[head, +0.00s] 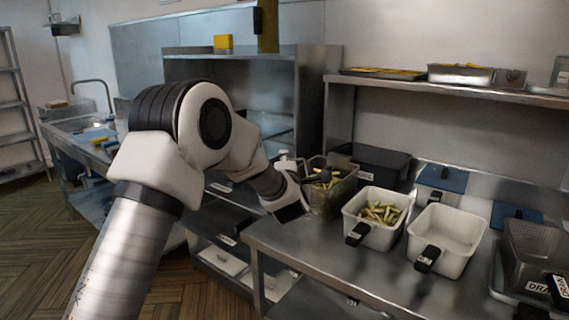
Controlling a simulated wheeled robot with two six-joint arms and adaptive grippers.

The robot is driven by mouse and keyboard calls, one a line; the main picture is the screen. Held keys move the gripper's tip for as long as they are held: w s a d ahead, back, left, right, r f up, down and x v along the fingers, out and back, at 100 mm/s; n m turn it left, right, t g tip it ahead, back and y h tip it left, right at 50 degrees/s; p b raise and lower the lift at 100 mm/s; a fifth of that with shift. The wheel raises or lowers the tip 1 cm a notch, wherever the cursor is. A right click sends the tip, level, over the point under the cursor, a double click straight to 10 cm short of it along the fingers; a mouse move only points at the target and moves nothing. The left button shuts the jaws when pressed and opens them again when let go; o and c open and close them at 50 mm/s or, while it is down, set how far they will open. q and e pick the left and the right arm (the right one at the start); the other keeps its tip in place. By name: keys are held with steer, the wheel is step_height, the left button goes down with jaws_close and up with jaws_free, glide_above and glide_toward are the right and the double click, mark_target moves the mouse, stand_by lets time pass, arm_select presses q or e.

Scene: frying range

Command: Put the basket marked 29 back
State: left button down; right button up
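A wire-mesh basket (325,205) holding pale green-yellow sticks stands at the left end of the steel counter. My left arm comes in from the lower left, and its gripper (305,177) is at the near left rim of this basket. The wrist and the dark fingers overlap the rim, so I cannot tell whether they are open or shut on it. No number 29 can be read on any basket. Another mesh basket (535,255) stands at the right edge with a dark handle and a partly cut-off label reading DRA. My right gripper is not in view.
On the counter (310,248) stand a white container (350,237) with similar sticks, an empty white container (452,240) and a black bin (385,163). A shelf (430,90) with trays hangs above. A tall steel rack (310,75) stands behind my arm.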

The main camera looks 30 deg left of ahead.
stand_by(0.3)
arm_select(q)
steer(key=c, duration=0.9)
jaws_free()
steer(key=shift+f, duration=0.15)
